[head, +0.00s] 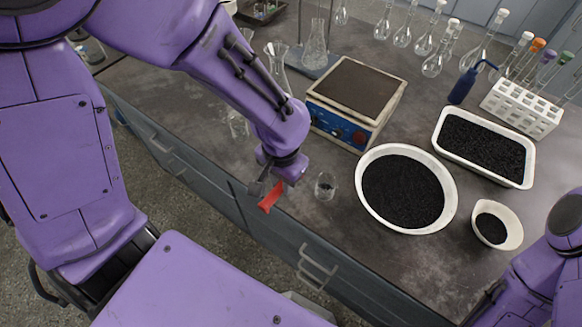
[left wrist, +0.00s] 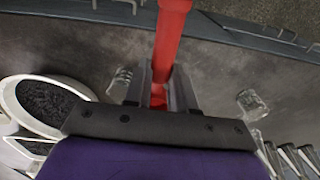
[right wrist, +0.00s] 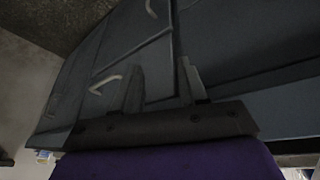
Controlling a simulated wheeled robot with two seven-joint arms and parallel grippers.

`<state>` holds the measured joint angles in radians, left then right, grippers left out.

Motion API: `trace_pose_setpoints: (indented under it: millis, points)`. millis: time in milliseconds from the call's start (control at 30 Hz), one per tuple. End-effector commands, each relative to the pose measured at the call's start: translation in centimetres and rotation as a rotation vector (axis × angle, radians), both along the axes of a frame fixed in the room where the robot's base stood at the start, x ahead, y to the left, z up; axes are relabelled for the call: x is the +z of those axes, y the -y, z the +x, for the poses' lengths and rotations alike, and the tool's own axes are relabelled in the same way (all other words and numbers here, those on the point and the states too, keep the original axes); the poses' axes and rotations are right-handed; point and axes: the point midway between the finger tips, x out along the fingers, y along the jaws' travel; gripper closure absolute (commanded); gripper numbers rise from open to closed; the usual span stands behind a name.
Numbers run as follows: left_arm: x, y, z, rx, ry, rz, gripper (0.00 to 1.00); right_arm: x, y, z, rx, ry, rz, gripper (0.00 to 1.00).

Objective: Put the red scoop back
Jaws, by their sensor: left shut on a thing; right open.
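The red scoop (head: 271,196) is held in my left gripper (head: 268,182) near the front edge of the bench. In the left wrist view the red scoop (left wrist: 172,40) runs up between the two fingers of my left gripper (left wrist: 170,88), which are shut on it. Part of the scoop is hidden by the fingers. A small glass beaker (head: 325,186) with a little dark material stands just right of the scoop, apart from it. My right gripper (right wrist: 160,85) is open and empty, facing the drawer fronts below the bench top.
A large white bowl (head: 448,204) of black grains stands right of the beaker. Behind are a shaker box (head: 357,88), a white tray (head: 529,172) of grains, a white tube rack (head: 520,108) and several flasks. A small white dish (head: 513,236) sits at the right.

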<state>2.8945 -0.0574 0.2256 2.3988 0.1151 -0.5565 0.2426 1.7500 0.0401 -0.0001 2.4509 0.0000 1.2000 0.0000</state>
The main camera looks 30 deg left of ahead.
Motion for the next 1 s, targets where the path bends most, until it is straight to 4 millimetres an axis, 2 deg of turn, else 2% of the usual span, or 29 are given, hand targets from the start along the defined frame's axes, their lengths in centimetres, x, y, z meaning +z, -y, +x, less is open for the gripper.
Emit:
trace_pose_setpoints:
  millis: [233,400,600,800,1000]
  points:
    - [-3.2,-2.9,6.6,0.012,-0.004,0.000,1.00,0.8,0.0,0.0,0.000,0.001,-0.001,0.57]
    - [-7.0,-3.9,9.4,0.009,-0.005,0.001,1.00,1.1,0.0,0.1,0.000,0.001,0.000,0.57]
    - [-9.1,-4.4,11.1,0.007,-0.004,0.001,1.00,1.4,0.0,0.0,0.000,0.001,0.000,0.57]
    - [-11.9,-4.4,11.1,0.007,-0.003,0.000,1.00,2.6,0.0,0.0,0.000,0.001,0.000,0.57]
    - [-12.2,-4.3,11.2,0.005,-0.001,0.000,1.00,2.5,0.0,0.0,0.000,0.001,0.000,0.57]
